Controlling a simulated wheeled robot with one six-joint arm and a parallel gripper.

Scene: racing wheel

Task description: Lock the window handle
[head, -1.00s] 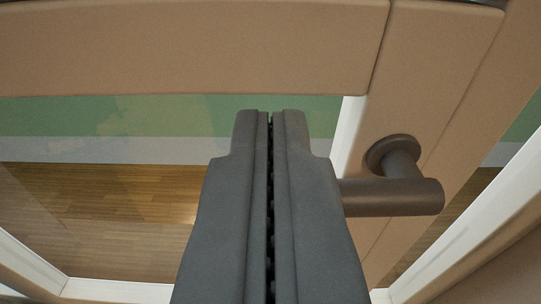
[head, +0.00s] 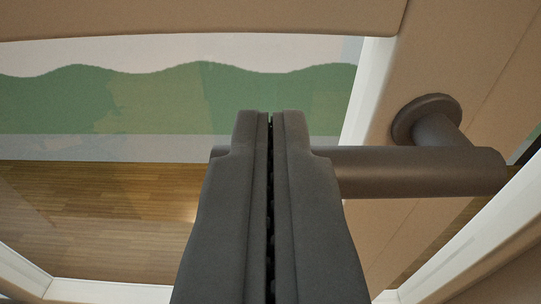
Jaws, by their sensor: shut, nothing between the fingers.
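The dark brown window handle (head: 420,172) is at the right in the head view. Its round base (head: 408,118) sits on the tan window frame, and its bar runs level to the left, behind my gripper. The bar's end shows just left of the fingers. My gripper (head: 270,115) is shut and empty, pointing up in the picture in front of the bar. It hides the middle of the bar. I cannot tell whether the fingers touch the handle.
The tan window frame (head: 481,60) runs down the right side, with a tan rail (head: 200,15) across the top. White edging (head: 366,90) lines the frame. Through the window opening show a wooden floor (head: 100,215) and a green and white wall (head: 110,105).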

